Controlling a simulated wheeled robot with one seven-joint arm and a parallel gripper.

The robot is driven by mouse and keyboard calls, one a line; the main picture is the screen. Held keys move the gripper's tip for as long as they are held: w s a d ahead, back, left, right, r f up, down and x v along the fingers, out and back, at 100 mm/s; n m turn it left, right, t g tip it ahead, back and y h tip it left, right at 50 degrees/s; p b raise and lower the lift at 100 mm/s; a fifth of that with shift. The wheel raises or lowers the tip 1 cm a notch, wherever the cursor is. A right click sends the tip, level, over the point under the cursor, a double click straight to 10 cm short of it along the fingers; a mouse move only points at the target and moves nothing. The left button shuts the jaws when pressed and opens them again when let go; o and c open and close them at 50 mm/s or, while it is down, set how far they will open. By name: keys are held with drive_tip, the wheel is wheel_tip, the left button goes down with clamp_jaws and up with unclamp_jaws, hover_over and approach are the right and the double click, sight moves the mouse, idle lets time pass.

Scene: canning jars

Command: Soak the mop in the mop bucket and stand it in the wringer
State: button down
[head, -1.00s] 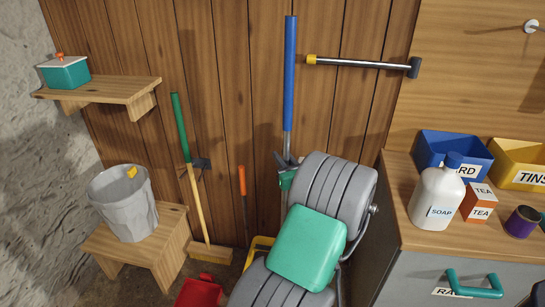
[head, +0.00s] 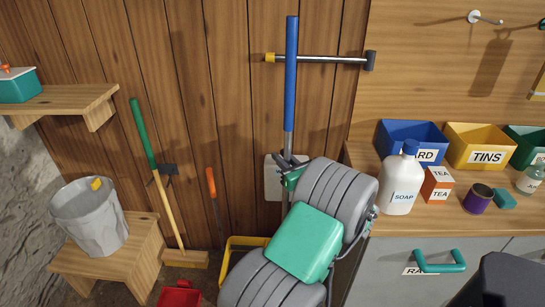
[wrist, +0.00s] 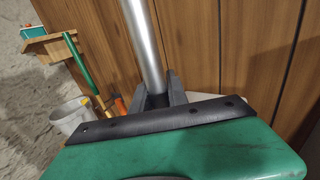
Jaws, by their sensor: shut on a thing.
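My gripper (head: 290,172) is shut on the shaft of the mop (head: 291,80), which has a blue upper handle and stands near upright in front of the wooden wall. The wrist view shows the mop's silver shaft (wrist: 142,45) between the dark fingers of my gripper (wrist: 160,90). The mop's lower end is hidden behind my arm. A yellow rim (head: 245,241), which looks like the mop bucket, shows low on the floor. My arm covers most of it, and I cannot make out the wringer or whether the mop touches the bucket.
A broom (head: 160,200) and an orange-handled tool (head: 212,190) lean on the wall. A grey pail (head: 92,222) stands on a wooden stool (head: 125,250) at left. A red thing (head: 180,295) lies on the floor. The counter (head: 430,217) at right holds a soap bottle (head: 401,180) and bins.

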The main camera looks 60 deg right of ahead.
drive_tip(key=shift+s+r+p, duration=0.15)
drive_tip(key=shift+p, duration=0.35)
idle(0.3)
wheel_tip(320, 180, down, 27)
drive_tip(key=b, duration=1.5)
drive_tip(key=shift+b, duration=0.4)
drive_tip(key=shift+f+b, duration=0.35)
drive_tip(key=shift+f, duration=0.25)
idle(0.8)
